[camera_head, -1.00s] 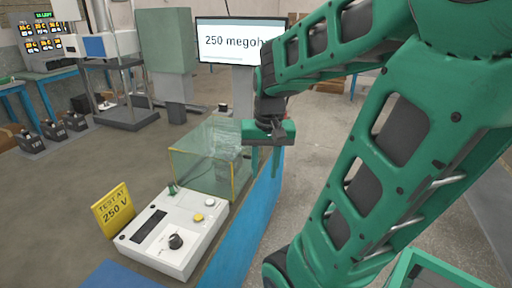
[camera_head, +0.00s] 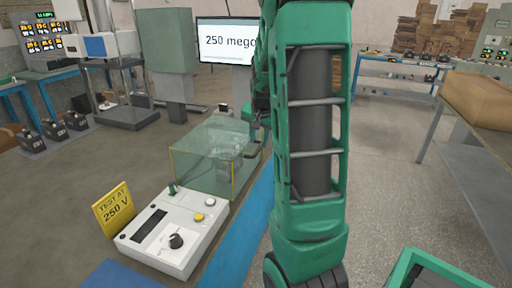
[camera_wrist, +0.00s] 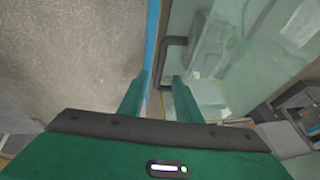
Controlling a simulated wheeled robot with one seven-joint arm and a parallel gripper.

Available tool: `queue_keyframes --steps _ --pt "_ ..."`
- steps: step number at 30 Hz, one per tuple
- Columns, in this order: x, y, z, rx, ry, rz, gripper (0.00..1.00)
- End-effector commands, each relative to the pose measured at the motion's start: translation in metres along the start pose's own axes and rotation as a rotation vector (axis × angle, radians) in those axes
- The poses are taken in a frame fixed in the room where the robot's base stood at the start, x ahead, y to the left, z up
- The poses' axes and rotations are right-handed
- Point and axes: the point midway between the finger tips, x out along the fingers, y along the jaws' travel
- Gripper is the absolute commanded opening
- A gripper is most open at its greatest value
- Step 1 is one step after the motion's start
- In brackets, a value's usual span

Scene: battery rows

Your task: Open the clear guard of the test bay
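The clear guard (camera_head: 203,172) is a see-through box with yellow edges on the bench, behind the white tester, and looks closed. In the wrist view its clear panel (camera_wrist: 225,75) fills the right side, with a dark bracket-shaped handle (camera_wrist: 172,42) on it. My gripper (camera_wrist: 160,82) is open, with its two green fingers apart. The handle's near end appears between or just beyond the fingertips; I cannot tell whether they touch it. In the head view my arm hides most of the gripper, at the guard's far right side.
The white tester (camera_head: 150,252) with a dark knob and a yellow "TEST AT 250 V" sign (camera_head: 115,208) stand in front of the guard. A screen (camera_head: 228,42) stands behind. The blue bench edge (camera_head: 238,240) runs along the right. Open floor (camera_head: 395,165) lies right of my arm.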

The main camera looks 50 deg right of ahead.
Motion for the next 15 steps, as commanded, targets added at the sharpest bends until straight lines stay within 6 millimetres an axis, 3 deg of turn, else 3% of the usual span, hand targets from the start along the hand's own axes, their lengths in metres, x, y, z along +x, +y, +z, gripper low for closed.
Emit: queue_keyframes --steps 6,15 --pt "0.031 0.001 0.000 0.001 -0.002 0.002 0.31" --pt "0.043 0.000 0.000 0.000 0.000 0.000 0.31"
